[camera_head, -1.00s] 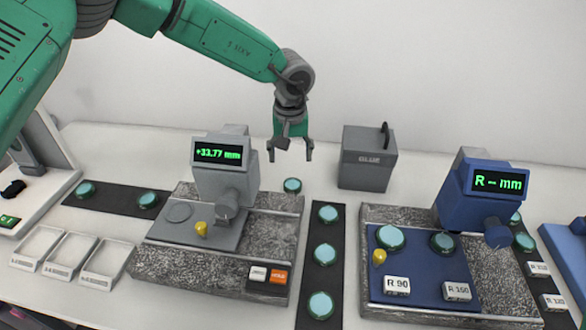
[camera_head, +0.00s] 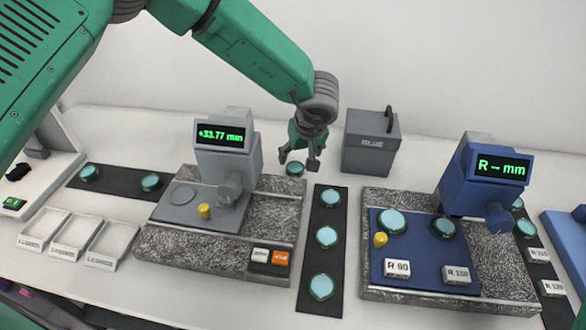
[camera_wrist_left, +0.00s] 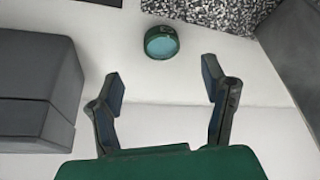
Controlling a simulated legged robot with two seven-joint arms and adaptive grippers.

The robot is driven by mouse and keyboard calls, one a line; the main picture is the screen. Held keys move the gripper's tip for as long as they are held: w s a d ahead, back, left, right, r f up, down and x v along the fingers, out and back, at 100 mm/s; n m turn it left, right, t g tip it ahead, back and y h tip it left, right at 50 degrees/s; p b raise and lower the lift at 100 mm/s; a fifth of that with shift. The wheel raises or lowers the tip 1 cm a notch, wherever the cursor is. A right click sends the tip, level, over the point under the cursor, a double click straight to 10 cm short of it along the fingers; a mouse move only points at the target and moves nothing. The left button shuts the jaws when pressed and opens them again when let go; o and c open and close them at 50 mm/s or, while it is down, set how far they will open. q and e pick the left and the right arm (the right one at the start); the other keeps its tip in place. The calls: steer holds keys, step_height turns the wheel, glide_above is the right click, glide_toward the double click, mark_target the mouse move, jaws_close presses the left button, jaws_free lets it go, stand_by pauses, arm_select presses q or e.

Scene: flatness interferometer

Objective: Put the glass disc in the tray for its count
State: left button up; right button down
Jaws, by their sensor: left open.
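A glass disc (camera_head: 295,169) in a dark green rim lies on the white table behind the grey instrument, by its granite base. It also shows in the left wrist view (camera_wrist_left: 161,42), beyond the fingertips and between their lines. My left gripper (camera_head: 299,162) is open and empty above and beside this disc; the wrist view shows its two fingers (camera_wrist_left: 166,88) spread apart with nothing between them. Three small white trays (camera_head: 72,233) stand at the front left; their labels are too small to read. The grey instrument (camera_head: 226,160) reads +33.77 mm. My right gripper is not seen.
A grey box marked GLUE (camera_head: 371,150) stands just right of my left gripper, also in the wrist view (camera_wrist_left: 35,95). More discs lie on a dark mat (camera_head: 327,215) and on the left strip (camera_head: 120,181). A blue instrument (camera_head: 485,180) stands at right.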

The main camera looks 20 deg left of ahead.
mark_target(297, 167)
arm_select(q)
steer(key=shift+w+a+f, duration=0.1)
steer(key=shift+w+f, duration=0.15)
steer(key=shift+f, duration=0.45)
steer(key=shift+w+d+f, duration=0.2)
steer(key=shift+f, duration=0.5)
steer(key=x, duration=0.2)
steer(key=a+x, duration=0.1)
steer(key=x, duration=0.1)
steer(key=shift+f+p, duration=0.1)
steer(key=shift+p, duration=0.2)
steer(key=shift+a+f, duration=0.1)
steer(key=shift+a, duration=0.3)
steer(key=shift+d, duration=0.25)
steer(key=c, duration=1.3)
steer(key=shift+d, duration=0.3)
steer(key=shift+c, duration=0.4)
steer(key=shift+r, duration=0.2)
